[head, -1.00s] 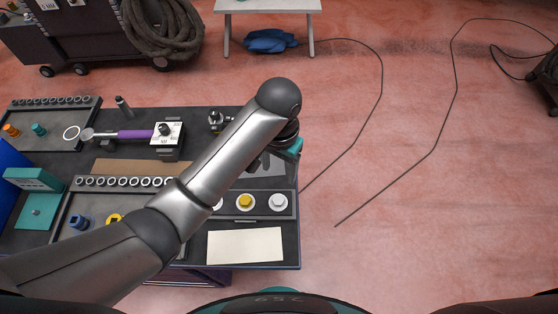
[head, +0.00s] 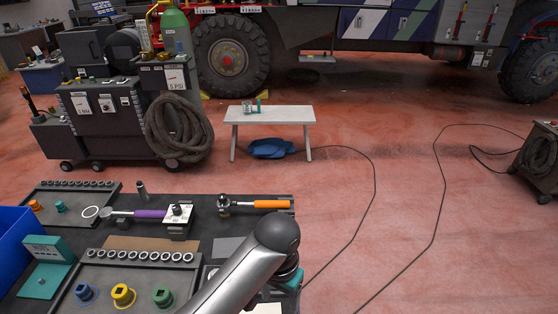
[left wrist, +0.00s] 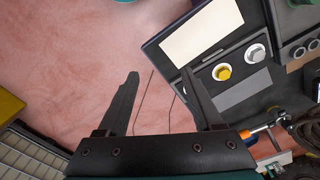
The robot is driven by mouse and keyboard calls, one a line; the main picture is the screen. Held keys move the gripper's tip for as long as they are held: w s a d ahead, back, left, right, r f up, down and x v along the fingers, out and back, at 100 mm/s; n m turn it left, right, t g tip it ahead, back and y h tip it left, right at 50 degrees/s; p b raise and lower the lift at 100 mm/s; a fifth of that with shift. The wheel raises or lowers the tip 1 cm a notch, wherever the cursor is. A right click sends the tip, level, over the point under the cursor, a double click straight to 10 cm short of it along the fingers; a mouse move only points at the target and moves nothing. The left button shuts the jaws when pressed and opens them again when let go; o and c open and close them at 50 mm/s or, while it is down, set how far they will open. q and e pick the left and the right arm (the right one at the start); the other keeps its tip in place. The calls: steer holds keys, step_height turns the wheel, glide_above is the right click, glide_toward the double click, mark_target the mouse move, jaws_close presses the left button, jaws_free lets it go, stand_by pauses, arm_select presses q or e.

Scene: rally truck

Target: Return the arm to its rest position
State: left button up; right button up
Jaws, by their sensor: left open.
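My left arm (head: 245,273) comes in from the bottom of the head view, its rounded joint (head: 275,235) over the right part of the dark tool bench (head: 200,200). The fingers do not show clearly there. In the left wrist view my left gripper (left wrist: 160,73) is open, with nothing between its two dark fingers. Behind them is the red floor, with the bench edge near the right finger. My right arm and gripper are not in view.
An orange-handled ratchet (head: 255,204), a purple-handled tool (head: 138,214) and trays lie on the bench. A cream sheet (left wrist: 201,29) is near its edge. A white low table (head: 270,112) stands beyond. Open floor (head: 370,220) lies right, crossed by a black cable.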

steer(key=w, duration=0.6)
arm_select(q)
steer(key=s+a+r+n+t, duration=0.1)
steer(key=s+a+n+t, duration=0.3)
steer(key=s+a, duration=1.15)
step_height(320, 180, down, 33)
steer(key=g+b, duration=0.2)
steer(key=b, duration=0.9)
steer(key=s+a+f+b, duration=0.1)
steer(key=s+f+b, duration=0.4)
steer(key=s+f, duration=0.3)
steer(key=s+a+f+g+b, duration=0.1)
steer(key=s+f+b, duration=0.4)
steer(key=f, duration=1.1)
steer(key=s+a, duration=0.1)
steer(key=s, duration=0.1)
steer(key=shift+s+a, duration=0.2)
steer(key=shift+s, duration=0.2)
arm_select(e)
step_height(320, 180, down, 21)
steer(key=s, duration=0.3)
